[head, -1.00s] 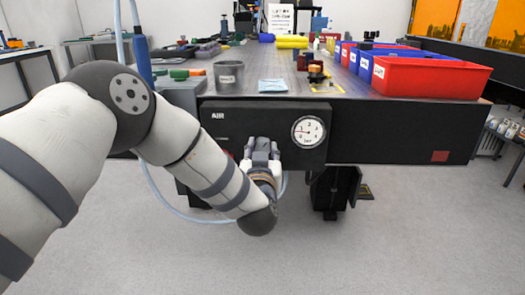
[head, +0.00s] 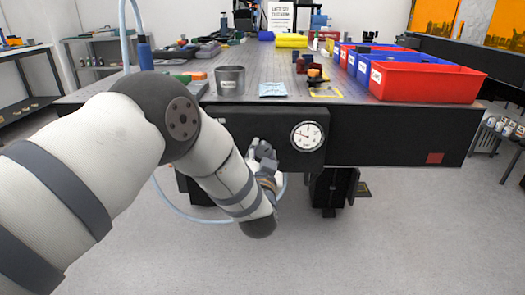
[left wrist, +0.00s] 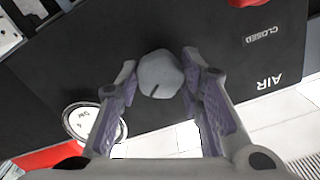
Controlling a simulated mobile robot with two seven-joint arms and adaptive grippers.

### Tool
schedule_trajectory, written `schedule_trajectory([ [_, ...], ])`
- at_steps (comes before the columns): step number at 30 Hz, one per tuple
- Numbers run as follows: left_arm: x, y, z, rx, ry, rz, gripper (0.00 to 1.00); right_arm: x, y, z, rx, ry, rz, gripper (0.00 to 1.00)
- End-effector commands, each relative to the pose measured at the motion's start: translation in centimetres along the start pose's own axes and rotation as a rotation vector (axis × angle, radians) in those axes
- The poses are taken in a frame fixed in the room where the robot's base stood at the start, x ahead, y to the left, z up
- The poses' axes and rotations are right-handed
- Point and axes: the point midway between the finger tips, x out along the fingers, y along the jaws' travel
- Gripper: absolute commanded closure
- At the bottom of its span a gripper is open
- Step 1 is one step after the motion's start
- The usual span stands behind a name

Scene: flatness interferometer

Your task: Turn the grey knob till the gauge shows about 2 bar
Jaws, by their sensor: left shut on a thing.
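The grey knob (left wrist: 160,75) sits on the front of the black AIR panel (left wrist: 60,60) and has a dark mark on its face. My left gripper (left wrist: 160,66) is shut on it, one finger on each side; it also shows in the head view (head: 262,148), where it hides the knob. The round white gauge (head: 307,136) is to the right of the gripper on the panel. Its needle points to the left, slightly up; the exact reading is too small to tell. Part of the gauge (left wrist: 95,122) shows in the left wrist view. My right gripper is not in view.
The panel hangs below the front edge of the table top (head: 300,97). A grey cup (head: 230,80), a light blue packet (head: 273,89) and a red bin (head: 425,82) stand above. A red part (left wrist: 243,2) lies near the CLOSED label. The floor in front is clear.

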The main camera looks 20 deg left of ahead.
Motion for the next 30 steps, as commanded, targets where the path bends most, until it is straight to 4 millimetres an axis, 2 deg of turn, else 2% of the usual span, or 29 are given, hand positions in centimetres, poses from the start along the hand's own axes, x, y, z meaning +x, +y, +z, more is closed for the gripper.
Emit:
schedule_trajectory([
  [9, -0.02, -0.03, 0.05, 0.095, -0.001, 0.0, 0.94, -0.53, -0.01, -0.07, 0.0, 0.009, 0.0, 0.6],
  [23, -0.02, -0.02, 0.15, 0.107, -0.002, 0.0, 0.94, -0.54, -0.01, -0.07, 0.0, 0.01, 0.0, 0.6],
  [24, -0.02, -0.02, 0.15, 0.106, -0.002, 0.0, 0.57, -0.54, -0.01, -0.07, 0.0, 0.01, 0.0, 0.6],
  [26, -0.01, -0.02, 0.14, 0.106, -0.002, 0.0, 0.45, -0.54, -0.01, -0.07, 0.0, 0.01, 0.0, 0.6],
  [30, -0.01, -0.02, 0.1, 0.106, -0.001, 0.0, 0.45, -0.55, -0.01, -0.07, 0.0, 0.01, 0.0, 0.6],
])
